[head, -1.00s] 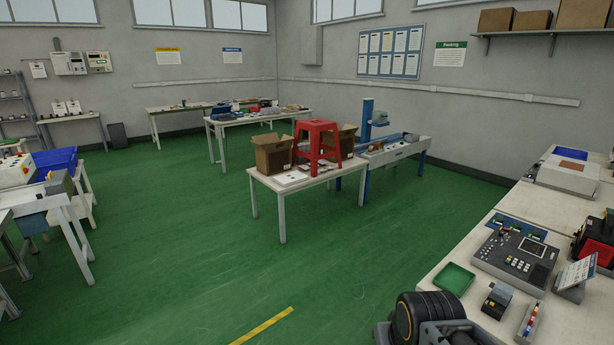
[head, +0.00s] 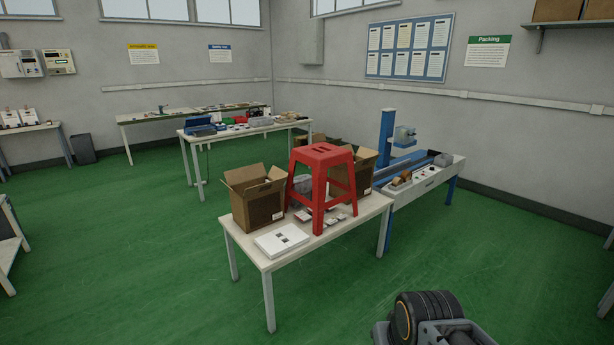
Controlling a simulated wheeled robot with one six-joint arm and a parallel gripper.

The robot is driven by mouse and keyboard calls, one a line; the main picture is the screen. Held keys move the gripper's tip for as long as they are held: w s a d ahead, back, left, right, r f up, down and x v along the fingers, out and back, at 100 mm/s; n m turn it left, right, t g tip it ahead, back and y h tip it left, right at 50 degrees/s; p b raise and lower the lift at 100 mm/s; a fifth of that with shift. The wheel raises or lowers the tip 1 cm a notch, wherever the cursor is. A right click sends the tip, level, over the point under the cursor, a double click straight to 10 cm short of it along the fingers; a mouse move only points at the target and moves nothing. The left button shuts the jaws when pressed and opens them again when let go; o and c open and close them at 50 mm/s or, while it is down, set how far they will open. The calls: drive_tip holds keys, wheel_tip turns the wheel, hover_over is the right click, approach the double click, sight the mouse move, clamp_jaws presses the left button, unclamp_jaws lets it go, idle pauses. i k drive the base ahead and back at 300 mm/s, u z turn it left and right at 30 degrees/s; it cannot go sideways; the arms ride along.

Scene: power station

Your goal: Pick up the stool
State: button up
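The red plastic stool (head: 321,157) stands upright on a white table (head: 277,261) ahead of me, near the middle of the view. Its legs rest on the tabletop among small items. A dark wheel-like round part and grey bracket of my own arm (head: 430,318) show at the bottom right, well apart from the stool. My gripper's fingers are not in view.
Open cardboard boxes stand left (head: 255,198) and right (head: 362,170) of the stool. A white flat box (head: 282,240) lies at the table's front. A blue machine bench (head: 425,177) adjoins on the right. Another table (head: 240,128) stands behind. Green floor (head: 130,270) is clear at left.

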sight(320, 156)
drive_tip(key=i, duration=2)
drive_tip(key=z, duration=0.35)
drive_tip(key=i, duration=1.4)
drive_tip(key=u, duration=1)
